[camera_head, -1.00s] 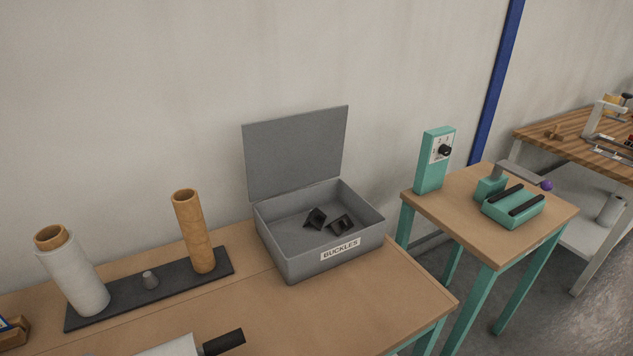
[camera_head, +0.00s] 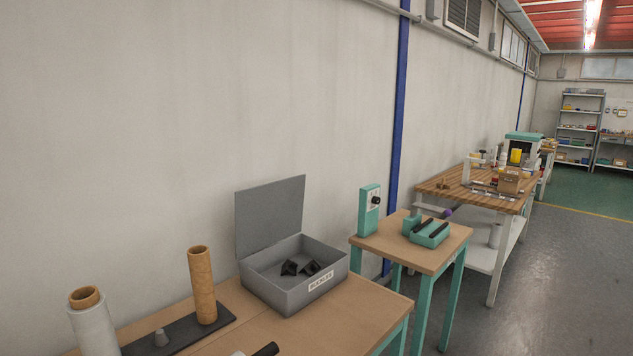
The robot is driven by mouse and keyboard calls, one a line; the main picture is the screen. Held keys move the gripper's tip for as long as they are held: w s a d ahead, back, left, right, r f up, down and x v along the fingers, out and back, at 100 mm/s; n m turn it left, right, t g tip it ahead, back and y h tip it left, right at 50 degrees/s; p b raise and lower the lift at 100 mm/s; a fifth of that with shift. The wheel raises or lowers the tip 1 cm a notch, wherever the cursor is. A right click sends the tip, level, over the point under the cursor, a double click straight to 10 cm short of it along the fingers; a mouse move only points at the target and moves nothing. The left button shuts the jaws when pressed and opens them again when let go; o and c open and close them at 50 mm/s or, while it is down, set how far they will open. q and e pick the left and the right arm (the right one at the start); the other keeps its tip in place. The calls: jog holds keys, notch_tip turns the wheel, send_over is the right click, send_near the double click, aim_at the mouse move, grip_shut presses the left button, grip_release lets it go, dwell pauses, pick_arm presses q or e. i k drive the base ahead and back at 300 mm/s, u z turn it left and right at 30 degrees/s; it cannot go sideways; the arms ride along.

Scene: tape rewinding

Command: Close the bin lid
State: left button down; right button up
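The grey bin (camera_head: 276,297) labelled BUCKLES stands on the wooden bench near the wall. Its flat grey lid (camera_head: 270,218) is open and stands up from the back edge, leaning slightly back. Several black buckles (camera_head: 300,268) lie inside on the bin floor. Neither of my grippers shows in the head view.
A cardboard tube (camera_head: 202,285) and a white roll (camera_head: 92,325) stand on a dark base plate (camera_head: 186,333) left of the bin. A black handle (camera_head: 266,349) shows at the bottom edge. A small table (camera_head: 456,240) with green devices stands to the right. Bench top before the bin is mostly clear.

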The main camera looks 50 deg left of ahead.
aim_at(266, 215)
jog(key=z, duration=0.4)
jog(key=i, duration=2.05)
jog(key=u, duration=1)
jog(key=i, duration=0.85)
jog(key=u, duration=1.25)
jog(key=i, duration=0.4)
jog(key=u, duration=0.3)
